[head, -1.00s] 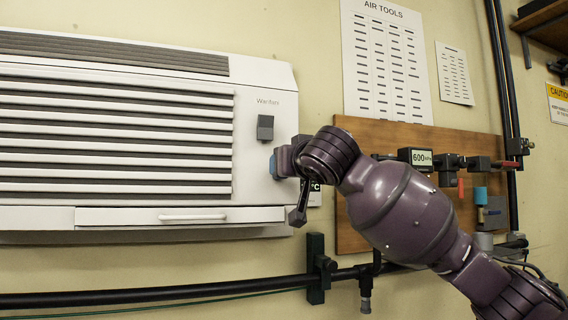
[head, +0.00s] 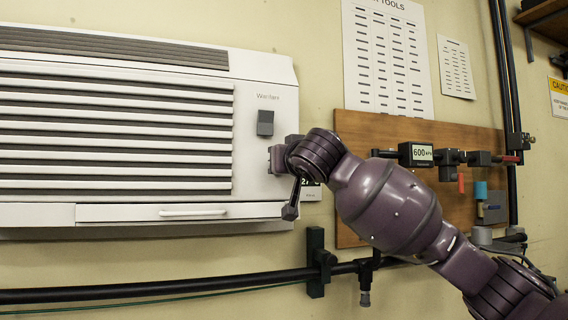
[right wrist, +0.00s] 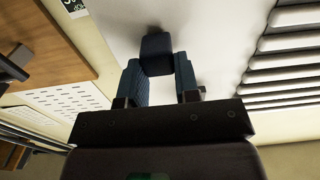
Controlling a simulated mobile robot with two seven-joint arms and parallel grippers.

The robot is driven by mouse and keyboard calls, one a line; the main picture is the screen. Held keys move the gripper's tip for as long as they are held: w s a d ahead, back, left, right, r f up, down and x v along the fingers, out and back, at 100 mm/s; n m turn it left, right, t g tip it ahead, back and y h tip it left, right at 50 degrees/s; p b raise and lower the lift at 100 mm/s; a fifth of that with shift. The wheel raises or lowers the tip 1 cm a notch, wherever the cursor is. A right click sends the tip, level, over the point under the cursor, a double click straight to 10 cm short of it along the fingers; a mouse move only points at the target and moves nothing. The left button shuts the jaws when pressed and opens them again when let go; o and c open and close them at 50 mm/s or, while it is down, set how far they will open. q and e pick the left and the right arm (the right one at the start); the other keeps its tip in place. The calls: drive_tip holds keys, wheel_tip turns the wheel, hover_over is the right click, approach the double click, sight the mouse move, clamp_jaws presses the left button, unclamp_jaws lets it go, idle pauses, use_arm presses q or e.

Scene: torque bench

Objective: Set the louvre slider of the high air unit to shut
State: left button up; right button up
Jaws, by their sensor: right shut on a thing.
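The high air unit (head: 255,85) is a white wall box with a louvred grille on its left. A dark grey knob (head: 265,122) stands out from its right panel. My right gripper (head: 273,158) is at that panel, just below this knob and apart from it. In the right wrist view my right gripper (right wrist: 160,76) has its blue fingers on either side of a dark block (right wrist: 157,48) on the white panel, and is shut on it. I take this block for the louvre slider; the gripper hides it in the head view. My left gripper is not in view.
A wooden board (head: 350,215) with air fittings and a gauge (head: 420,153) is on the wall at the right, behind my right arm. A black pipe (head: 150,295) runs below the unit.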

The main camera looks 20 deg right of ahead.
drive_tip(key=shift+a, duration=0.2)
clamp_jaws()
drive_tip(key=a, duration=0.6)
drive_tip(key=shift+s+a, duration=0.15)
drive_tip(key=shift+a, duration=0.25)
drive_tip(key=o, duration=0.7)
unclamp_jaws()
drive_tip(key=shift+a, duration=0.1)
drive_tip(key=shift+o, duration=1.4)
drive_tip(key=shift+a, duration=0.15)
drive_tip(key=b, duration=0.3)
approach(246, 163)
drive_tip(key=s, duration=0.5)
